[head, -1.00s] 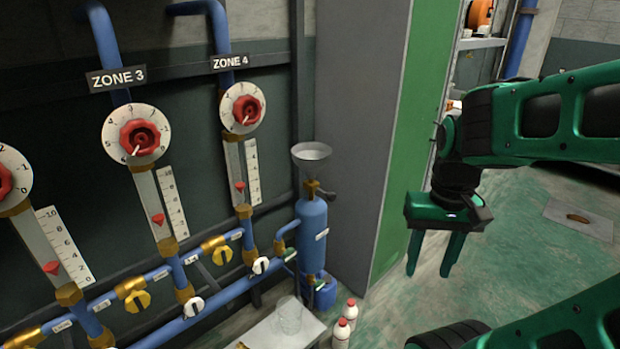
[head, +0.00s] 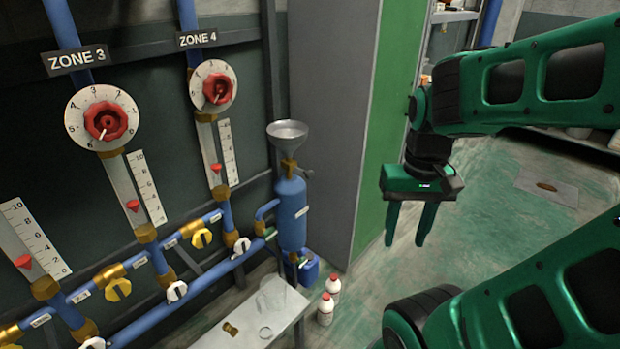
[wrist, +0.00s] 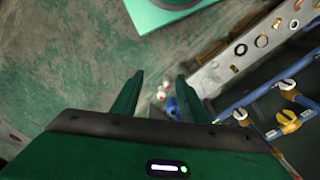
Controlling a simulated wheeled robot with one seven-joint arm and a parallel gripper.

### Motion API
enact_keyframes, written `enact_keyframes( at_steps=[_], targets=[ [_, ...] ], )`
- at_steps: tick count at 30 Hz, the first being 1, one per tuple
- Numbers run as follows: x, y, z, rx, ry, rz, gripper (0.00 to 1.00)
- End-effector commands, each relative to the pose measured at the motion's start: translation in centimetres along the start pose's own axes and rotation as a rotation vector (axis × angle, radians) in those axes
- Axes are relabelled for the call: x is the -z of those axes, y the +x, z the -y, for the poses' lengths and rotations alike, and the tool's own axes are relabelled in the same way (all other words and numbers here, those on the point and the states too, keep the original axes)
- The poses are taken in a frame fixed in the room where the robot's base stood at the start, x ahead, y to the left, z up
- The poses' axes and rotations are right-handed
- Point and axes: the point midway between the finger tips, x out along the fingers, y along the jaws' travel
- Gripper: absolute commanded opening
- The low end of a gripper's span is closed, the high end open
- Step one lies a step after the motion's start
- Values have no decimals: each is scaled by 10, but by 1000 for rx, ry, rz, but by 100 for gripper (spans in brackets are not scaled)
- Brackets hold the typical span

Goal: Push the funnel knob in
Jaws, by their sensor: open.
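The grey metal funnel (head: 287,131) stands upright on top of the blue cylinder (head: 291,212). A brass fitting (head: 288,169) joins them. A small dark knob (head: 308,173) sticks out to the right of this fitting; how far in it sits is too small to tell. My gripper (head: 406,243) is open and empty, fingers pointing down, to the right of the cylinder and apart from it. In the wrist view the open fingers (wrist: 158,90) have nothing held between them.
A pale bench (head: 285,318) with a clear beaker (head: 272,292) and a brass part (head: 230,328) stands below the pipes. White bottles (head: 326,309) with red caps and a blue canister (head: 309,270) stand beside it. A grey and green cabinet (head: 345,130) rises behind. Green floor right is open.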

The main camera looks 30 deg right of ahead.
Motion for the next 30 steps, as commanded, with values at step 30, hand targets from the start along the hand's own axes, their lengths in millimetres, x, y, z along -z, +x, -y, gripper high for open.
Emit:
enact_keyframes(
  at_steps=[30],
  targets=[
    [266,34,128,248,560,-581,0]
  ],
)
